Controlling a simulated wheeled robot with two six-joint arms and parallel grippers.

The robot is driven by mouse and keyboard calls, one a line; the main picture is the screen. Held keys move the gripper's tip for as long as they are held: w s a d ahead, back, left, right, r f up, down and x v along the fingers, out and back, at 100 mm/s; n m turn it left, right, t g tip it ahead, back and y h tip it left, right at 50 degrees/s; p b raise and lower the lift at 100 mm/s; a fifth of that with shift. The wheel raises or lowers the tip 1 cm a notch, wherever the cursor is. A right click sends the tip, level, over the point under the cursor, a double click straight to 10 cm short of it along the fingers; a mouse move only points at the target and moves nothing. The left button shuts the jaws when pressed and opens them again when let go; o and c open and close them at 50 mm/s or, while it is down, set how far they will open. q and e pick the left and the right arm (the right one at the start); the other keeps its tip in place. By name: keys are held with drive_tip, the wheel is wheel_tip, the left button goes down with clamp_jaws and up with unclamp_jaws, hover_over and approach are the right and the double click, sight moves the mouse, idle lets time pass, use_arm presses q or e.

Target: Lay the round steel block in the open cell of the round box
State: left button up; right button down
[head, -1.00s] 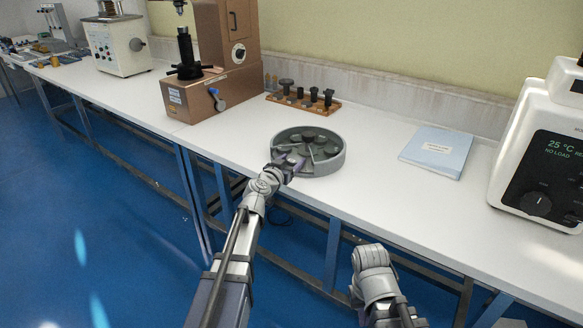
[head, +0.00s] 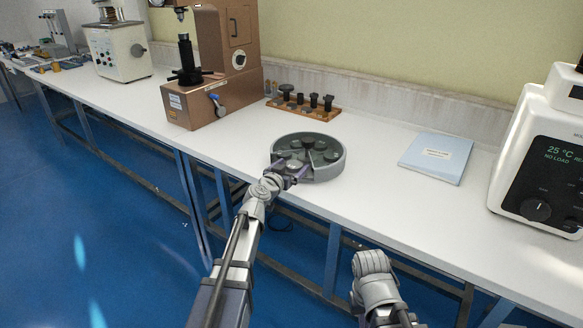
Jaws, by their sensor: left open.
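The round box (head: 335,168) is a grey, shallow drum on the white bench. Thin walls split it into cells, and several dark grey round blocks lie in them. My left gripper (head: 297,174) is open at the near left rim of the box. A round grey block (head: 294,164) shows in the near left part of the box, just beyond the fingers. I cannot tell for sure which block is the task's steel one. My gripper and the rim partly hide the near cells.
A wooden rack (head: 300,107) with several dark pieces stands behind the box. A brown tester (head: 222,70) is at the back left, a blue folder (head: 437,157) at right, and a white tester (head: 545,150) at far right. Bench between box and folder is clear.

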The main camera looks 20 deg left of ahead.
use_arm(q)
drive_tip(key=p+v, duration=0.1)
drive_tip(key=v, duration=1.1)
drive_tip(key=shift+p, duration=0.3)
drive_tip(key=shift+s+f, duration=0.1)
